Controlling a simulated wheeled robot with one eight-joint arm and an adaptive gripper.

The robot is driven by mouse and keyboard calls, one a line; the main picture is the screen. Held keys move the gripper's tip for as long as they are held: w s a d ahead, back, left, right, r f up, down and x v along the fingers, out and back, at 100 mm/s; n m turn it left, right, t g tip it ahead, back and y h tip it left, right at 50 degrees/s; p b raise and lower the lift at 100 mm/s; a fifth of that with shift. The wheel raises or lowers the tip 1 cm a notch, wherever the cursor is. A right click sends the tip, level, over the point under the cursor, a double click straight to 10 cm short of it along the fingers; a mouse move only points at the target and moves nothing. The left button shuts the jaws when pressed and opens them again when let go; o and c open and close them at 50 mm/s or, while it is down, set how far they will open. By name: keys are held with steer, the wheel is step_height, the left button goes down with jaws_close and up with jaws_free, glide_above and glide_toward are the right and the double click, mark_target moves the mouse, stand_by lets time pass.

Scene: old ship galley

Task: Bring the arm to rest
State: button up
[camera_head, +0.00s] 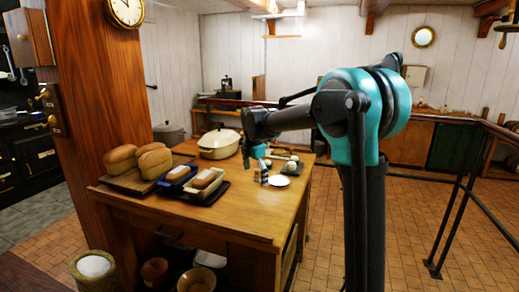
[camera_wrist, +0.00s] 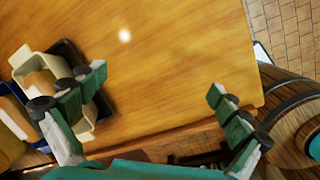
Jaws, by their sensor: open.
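My teal arm rises at the right of the head view and reaches left over the wooden table (camera_head: 235,216). My gripper (camera_head: 246,157) points down above the table and is small and partly hidden by the arm in that view. In the wrist view my gripper (camera_wrist: 156,88) is open, its two green fingers wide apart with nothing between them. Bare tabletop (camera_wrist: 180,45) shows behind and beyond the fingers. The left finger overlaps a cream tin with a loaf (camera_wrist: 38,65) in the picture; I cannot tell how far apart they are.
A wooden post (camera_head: 90,100) stands left, a dark railing (camera_head: 460,185) right. A barrel (camera_wrist: 288,112) is beside the table.

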steer(key=s+d+f+m, duration=0.5)
steer(key=s+m, duration=0.3)
steer(key=s, duration=0.2)
steer(key=s+d+f+m+t, duration=0.1)
steer(key=s+d+f+m, duration=0.5)
steer(key=s, duration=0.4)
steer(key=s+d+f+m+t, duration=0.1)
steer(key=s+d+f+m, duration=0.5)
steer(key=s+d+m, duration=0.3)
steer(key=shift+s+d+m, duration=0.25)
steer(key=shift+s+m, duration=0.05)
steer(key=shift+s, duration=0.65)
steer(key=shift+f, duration=0.1)
